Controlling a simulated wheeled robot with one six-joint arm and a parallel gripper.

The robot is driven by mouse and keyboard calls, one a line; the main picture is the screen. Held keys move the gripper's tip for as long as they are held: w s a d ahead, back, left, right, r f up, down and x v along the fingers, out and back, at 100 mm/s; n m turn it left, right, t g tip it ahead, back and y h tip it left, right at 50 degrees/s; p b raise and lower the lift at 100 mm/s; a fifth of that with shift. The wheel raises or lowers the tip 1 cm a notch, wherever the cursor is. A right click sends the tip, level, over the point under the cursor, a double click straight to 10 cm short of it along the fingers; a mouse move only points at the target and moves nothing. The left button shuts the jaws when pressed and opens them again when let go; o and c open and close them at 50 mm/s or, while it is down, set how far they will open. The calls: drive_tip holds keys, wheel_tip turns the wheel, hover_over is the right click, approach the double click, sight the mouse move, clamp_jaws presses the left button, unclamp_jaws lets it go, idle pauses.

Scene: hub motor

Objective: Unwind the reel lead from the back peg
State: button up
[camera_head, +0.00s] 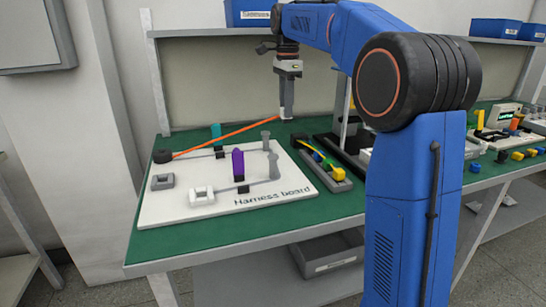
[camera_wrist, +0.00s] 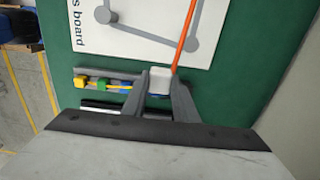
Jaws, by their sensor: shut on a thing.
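My gripper (camera_head: 287,112) is raised above the back edge of the harness board and shut on the white end plug of the orange reel lead (camera_head: 230,138). The lead runs taut and straight from the black reel (camera_head: 162,156) at the board's back left up to my gripper. The grey back peg (camera_head: 266,138) stands just below the lead in the picture; no loop shows around it. In the wrist view the white plug (camera_wrist: 160,77) sits between my fingers (camera_wrist: 160,92). The orange lead (camera_wrist: 184,42) passes close beside a grey peg (camera_wrist: 193,44) there; I cannot tell if they touch.
The white harness board (camera_head: 225,218) carries a front peg (camera_head: 272,165), a purple clip (camera_head: 238,164), a teal clip (camera_head: 215,131) and a white connector (camera_head: 202,195). A grey tray with coloured plugs (camera_head: 322,165) lies to its right. Green mat (camera_head: 200,243) is bare along the front.

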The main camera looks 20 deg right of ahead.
drive_tip(key=shift+s+a, duration=0.15)
drive_tip(key=shift+s, duration=0.5)
drive_tip(key=s+a, duration=0.2)
drive_tip(key=a, duration=1.3)
drive_tip(key=s+a, duration=0.3)
drive_tip(key=a, duration=1.2)
